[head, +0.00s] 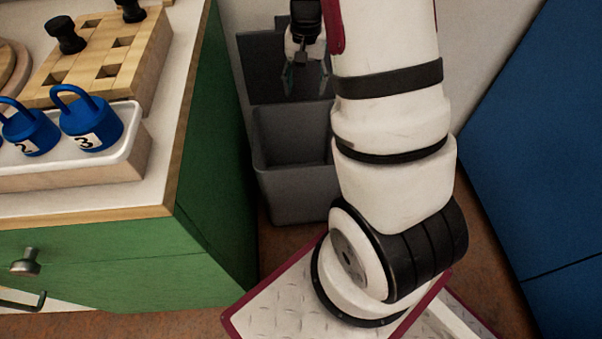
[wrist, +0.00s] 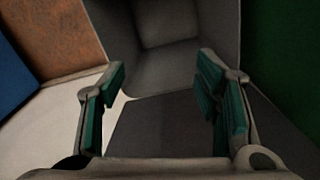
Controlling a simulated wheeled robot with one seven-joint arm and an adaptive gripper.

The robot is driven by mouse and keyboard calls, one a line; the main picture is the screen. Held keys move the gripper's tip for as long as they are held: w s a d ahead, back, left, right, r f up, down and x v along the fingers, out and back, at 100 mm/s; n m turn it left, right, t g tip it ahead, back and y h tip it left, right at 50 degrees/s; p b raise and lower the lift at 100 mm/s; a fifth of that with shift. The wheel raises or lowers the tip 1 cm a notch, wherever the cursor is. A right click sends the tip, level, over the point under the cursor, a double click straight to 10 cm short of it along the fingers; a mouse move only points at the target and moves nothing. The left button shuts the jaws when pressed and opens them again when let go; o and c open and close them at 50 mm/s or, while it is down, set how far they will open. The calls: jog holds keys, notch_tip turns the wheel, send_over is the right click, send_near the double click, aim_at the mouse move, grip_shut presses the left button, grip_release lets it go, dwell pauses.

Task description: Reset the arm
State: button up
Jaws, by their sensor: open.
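My gripper (head: 305,75) hangs at the top middle of the head view, in front of the raised dark lid of a grey bin. In the wrist view my gripper (wrist: 163,98) is open, its two green-padded fingers wide apart with nothing between them. The grey bin (head: 291,185) stands on the floor below it, and its open inside looks empty. The bin also shows beyond the fingertips in the wrist view (wrist: 175,65). My white arm rises on the right of the head view and partly hides the bin.
A green cabinet (head: 215,160) with a pale top stands left of the bin. On it are a white tray (head: 75,172) with blue numbered weights (head: 92,122) and a wooden board (head: 140,60) with black pegs (head: 66,35). A blue surface (head: 545,140) stands at the right.

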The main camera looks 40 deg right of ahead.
jog(key=shift+r, duration=0.45)
